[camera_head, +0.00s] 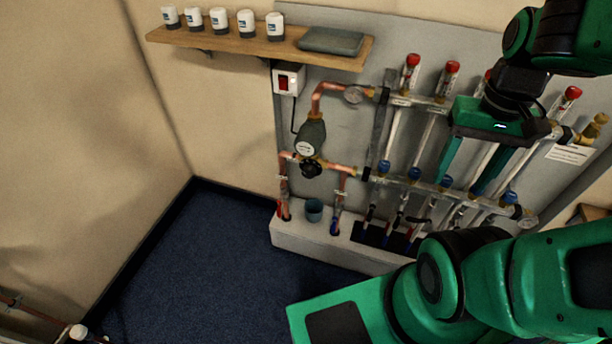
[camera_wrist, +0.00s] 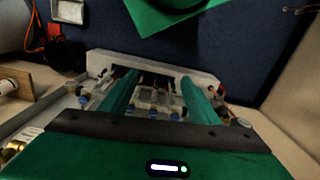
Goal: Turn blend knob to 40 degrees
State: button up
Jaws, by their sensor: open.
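A black knob (camera_head: 311,167), which looks like the blend knob, sits on the copper pipework just below the grey-green pump (camera_head: 311,138). Its angle and markings are too small to read. My gripper (camera_head: 461,187) is open and points down in front of the manifold tubes, well to the right of the knob and apart from it. In the wrist view my two green fingers (camera_wrist: 158,80) are spread with nothing held between them. I cannot pick out the knob in the wrist view.
Manifold tubes with red caps (camera_head: 412,61) and blue valves (camera_head: 415,173) stand behind my gripper.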

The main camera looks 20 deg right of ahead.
jog(key=w+f+n+g+h, duration=0.2)
jog(key=w+f+n+h, duration=0.25)
jog(key=w+f, duration=0.55)
jog(key=n+t+h, duration=0.6)
jog(key=n+t, duration=1.1)
jog(key=n, duration=1.2)
send_near(308, 175)
jog(key=x, duration=0.9)
jog(key=shift+w, duration=0.1)
